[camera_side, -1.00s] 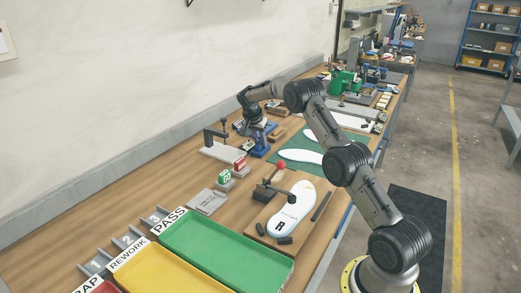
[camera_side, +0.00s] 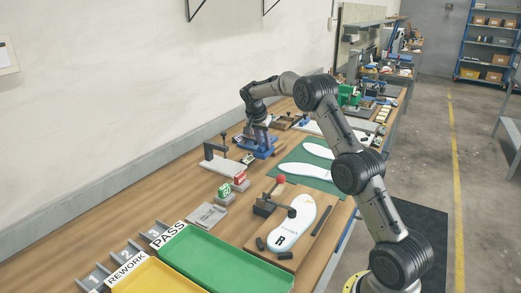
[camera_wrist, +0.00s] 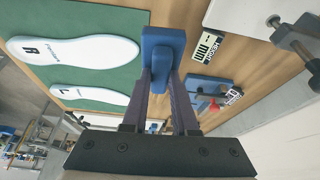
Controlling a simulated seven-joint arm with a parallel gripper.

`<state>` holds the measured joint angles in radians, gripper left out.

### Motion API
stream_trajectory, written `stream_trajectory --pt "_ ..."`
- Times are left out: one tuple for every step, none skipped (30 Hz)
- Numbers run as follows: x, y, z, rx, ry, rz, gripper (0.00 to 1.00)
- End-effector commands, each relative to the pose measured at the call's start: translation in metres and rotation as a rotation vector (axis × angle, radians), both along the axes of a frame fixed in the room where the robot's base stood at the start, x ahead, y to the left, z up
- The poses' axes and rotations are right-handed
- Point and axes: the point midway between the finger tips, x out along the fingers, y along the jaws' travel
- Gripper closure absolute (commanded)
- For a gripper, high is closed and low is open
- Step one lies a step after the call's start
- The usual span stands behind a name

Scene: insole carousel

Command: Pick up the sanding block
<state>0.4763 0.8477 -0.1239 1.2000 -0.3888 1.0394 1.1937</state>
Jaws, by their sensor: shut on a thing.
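The sanding block is a blue block (camera_wrist: 162,45) with a narrower raised grip, seen at the top middle of the wrist view. My gripper (camera_wrist: 162,76) has its two dark fingers on either side of that grip and is shut on it. In the side view my gripper (camera_side: 261,135) points down over the back part of the bench. A blue shape shows at and below its fingertips there, but the block is too small to separate clearly from the blue fixture (camera_side: 258,150) behind and beneath.
A green mat (camera_side: 291,172) with white insoles lies to the right. A grey clamp stand (camera_side: 222,165) stands to the left. Small red and green labelled blocks (camera_side: 239,181), a wooden board (camera_side: 262,228) and a green tray (camera_side: 205,262) are nearer the camera.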

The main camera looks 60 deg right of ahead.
Motion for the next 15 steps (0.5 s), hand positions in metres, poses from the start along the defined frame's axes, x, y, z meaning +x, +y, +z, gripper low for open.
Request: stream_trajectory --pt "-0.008 0.006 0.014 -0.003 -0.004 0.001 1.0" --pt "-0.012 0.009 0.021 -0.003 -0.004 0.001 1.0" --pt "-0.019 0.013 0.028 -0.002 -0.003 0.0 1.0" --pt "-0.025 0.017 0.029 0.0 -0.001 0.001 1.0" --pt "-0.03 0.02 0.031 -0.001 -0.001 0.001 1.0" --pt "-0.036 0.025 0.034 0.0 0.001 0.002 1.0" --pt "-0.041 0.028 0.037 -0.001 0.0 0.002 1.0" --pt "-0.046 0.031 0.04 -0.001 0.0 0.002 1.0" --pt "-0.052 0.035 0.043 -0.001 -0.002 0.002 1.0" --pt "-0.056 0.038 0.044 -0.001 -0.002 0.002 1.0" --pt "-0.06 0.041 0.046 -0.001 -0.001 0.001 1.0" --pt "-0.065 0.044 0.049 -0.002 -0.002 0.002 1.0" --pt "-0.068 0.046 0.051 -0.001 0.0 0.002 1.0" --pt "-0.071 0.048 0.053 -0.002 -0.001 0.001 1.0" --pt "-0.075 0.051 0.054 -0.001 0.001 0.002 1.0"
